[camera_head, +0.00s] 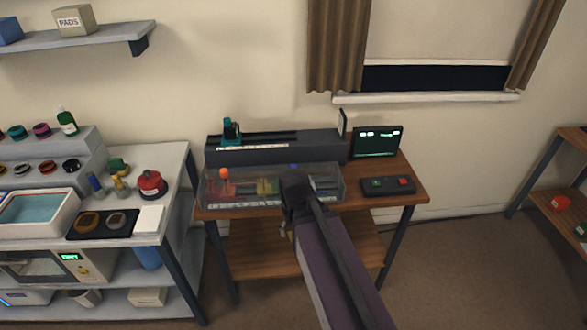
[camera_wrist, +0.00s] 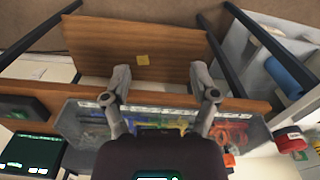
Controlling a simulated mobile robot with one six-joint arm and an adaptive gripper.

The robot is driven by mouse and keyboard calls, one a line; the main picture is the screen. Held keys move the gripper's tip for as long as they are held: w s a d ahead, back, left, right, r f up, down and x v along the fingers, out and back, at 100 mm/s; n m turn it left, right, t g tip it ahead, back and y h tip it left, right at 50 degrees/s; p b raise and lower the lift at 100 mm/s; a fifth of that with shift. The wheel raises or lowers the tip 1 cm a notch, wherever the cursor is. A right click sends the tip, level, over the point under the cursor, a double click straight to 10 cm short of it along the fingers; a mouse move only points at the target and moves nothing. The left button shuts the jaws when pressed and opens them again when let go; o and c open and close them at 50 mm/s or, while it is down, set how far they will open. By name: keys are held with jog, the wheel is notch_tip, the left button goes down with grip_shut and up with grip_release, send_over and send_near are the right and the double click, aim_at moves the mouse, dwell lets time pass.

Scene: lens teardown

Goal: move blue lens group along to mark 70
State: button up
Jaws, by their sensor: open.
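A clear-walled trough (camera_head: 340,185) stands along the front of the wooden table and holds coloured lens groups. An orange one (camera_head: 224,187) is at its left and a yellow one (camera_head: 266,187) near its middle. A bit of blue, likely the blue lens group (camera_head: 294,167), shows just above my arm; the rest is hidden.
A dark rail bench (camera_head: 315,150) with a teal carriage (camera_head: 231,132) stands behind the trough. A monitor (camera_head: 377,142) and a button box (camera_head: 388,186) are at the right. A crowded workbench (camera_head: 170,170) stands to the left.

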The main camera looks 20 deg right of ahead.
jog(key=w+d+r+m+p, duration=0.2)
jog(key=w+r+m+p, duration=0.15)
jog(key=w, duration=0.45)
jog(key=w+d+r+m+p, duration=0.1)
jog(key=w+r+m+p, duration=0.1)
jog(key=w+r+p, duration=0.4)
notch_tip(320, 180, up, 4)
jog(key=m+p, duration=0.4)
jog(key=m, duration=0.2)
send_over(293, 166)
jog(key=shift+d+r, duration=0.1)
notch_tip(293, 166, down, 14)
jog(key=b, duration=1.3)
jog(key=shift+r+b, duration=0.1)
jog(key=shift+b, duration=0.25)
jog(key=shift+c, duration=0.2)
grip_shut()
